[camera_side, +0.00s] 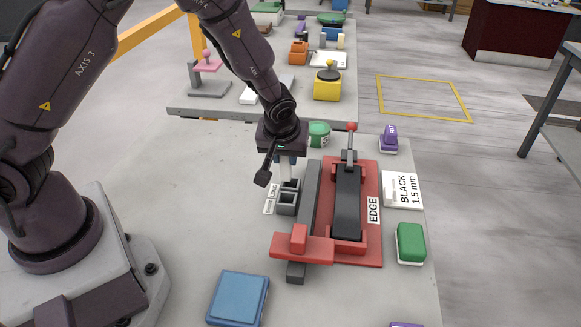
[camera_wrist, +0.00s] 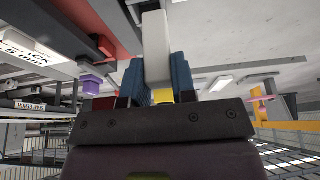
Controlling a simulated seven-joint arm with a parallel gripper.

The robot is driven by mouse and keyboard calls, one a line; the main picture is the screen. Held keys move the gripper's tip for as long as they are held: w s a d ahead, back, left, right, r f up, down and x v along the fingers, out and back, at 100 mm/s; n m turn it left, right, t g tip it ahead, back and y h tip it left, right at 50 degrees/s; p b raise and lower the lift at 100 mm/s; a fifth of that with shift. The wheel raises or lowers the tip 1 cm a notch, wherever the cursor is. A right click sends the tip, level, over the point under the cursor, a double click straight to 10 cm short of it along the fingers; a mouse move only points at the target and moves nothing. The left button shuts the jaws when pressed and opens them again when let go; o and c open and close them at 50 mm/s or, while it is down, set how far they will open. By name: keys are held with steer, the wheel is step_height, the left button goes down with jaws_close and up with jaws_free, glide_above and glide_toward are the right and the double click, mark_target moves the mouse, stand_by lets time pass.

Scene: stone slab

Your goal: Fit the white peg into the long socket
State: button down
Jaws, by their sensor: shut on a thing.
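The white peg (camera_wrist: 155,45) is upright between the blue fingers of my gripper (camera_wrist: 157,70) in the wrist view. In the side view my gripper (camera_side: 286,158) points down, shut on the peg (camera_side: 285,171), of which only a short pale length shows. Below it stand dark grey square sockets (camera_side: 287,201), one behind the other, with small white labels (camera_side: 269,201) to their left; the lettering is too small to read surely. The peg's lower end is at the far socket's top; I cannot tell whether it is above, beside or inside the opening.
Right of the sockets are a dark grey bar (camera_side: 310,200) and a red fixture (camera_side: 366,240) with a black block and a red-knobbed lever. A green round thing (camera_side: 319,130) stands close behind my gripper. A blue box (camera_side: 238,298) is near the front. The slab's left side is clear.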

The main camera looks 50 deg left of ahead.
mark_target(291, 169)
steer(key=shift+w+f, duration=0.5)
steer(key=shift+f, duration=0.1)
steer(key=shift+w+f, duration=0.15)
steer(key=shift+f, duration=1.55)
steer(key=shift+f, duration=0.15)
steer(key=c, duration=0.9)
jaws_free()
steer(key=shift+c, duration=0.2)
